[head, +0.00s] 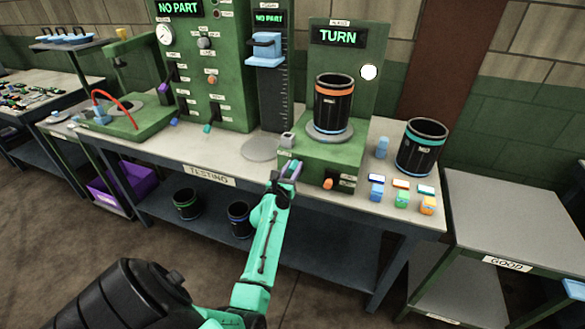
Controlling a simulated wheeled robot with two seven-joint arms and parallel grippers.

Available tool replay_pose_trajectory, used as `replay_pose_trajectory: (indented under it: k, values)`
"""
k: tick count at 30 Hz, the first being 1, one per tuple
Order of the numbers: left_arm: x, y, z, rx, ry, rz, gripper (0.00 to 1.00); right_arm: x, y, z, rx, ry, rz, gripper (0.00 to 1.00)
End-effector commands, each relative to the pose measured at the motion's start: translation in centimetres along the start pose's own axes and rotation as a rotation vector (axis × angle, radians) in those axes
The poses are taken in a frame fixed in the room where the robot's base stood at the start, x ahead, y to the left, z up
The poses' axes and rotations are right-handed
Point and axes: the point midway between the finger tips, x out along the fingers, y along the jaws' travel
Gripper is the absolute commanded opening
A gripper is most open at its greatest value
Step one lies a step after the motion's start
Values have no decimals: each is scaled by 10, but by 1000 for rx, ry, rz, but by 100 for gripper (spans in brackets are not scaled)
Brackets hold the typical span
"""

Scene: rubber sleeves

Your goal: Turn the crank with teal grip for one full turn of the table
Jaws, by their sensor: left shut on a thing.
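The green test stand (352,80) at the right of the bench shows TURN on its display. My left gripper (291,168) is at the front left of the stand's base, shut at the place of the crank. My right gripper is out of view.
An orange knob (328,184) sits just right of my gripper. A blue-banded sleeve (420,147) and several small coloured blocks stand at the bench's right end. Two other green stations show NO PART. A grey GOOD table (500,215) is at the right.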

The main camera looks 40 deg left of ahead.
Motion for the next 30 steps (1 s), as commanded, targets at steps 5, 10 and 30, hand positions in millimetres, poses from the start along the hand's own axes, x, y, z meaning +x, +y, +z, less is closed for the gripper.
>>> replay_pose_trajectory:
  k: [5, 10, 30]
  values:
    - [0, -4, -1, 31, 3, -5, 0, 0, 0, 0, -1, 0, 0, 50]
    - [0, -8, -2, 100, 3, -5, 0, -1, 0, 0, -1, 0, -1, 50]
    - [0, -34, -21, 700, 6, -10, 0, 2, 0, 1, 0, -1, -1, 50]
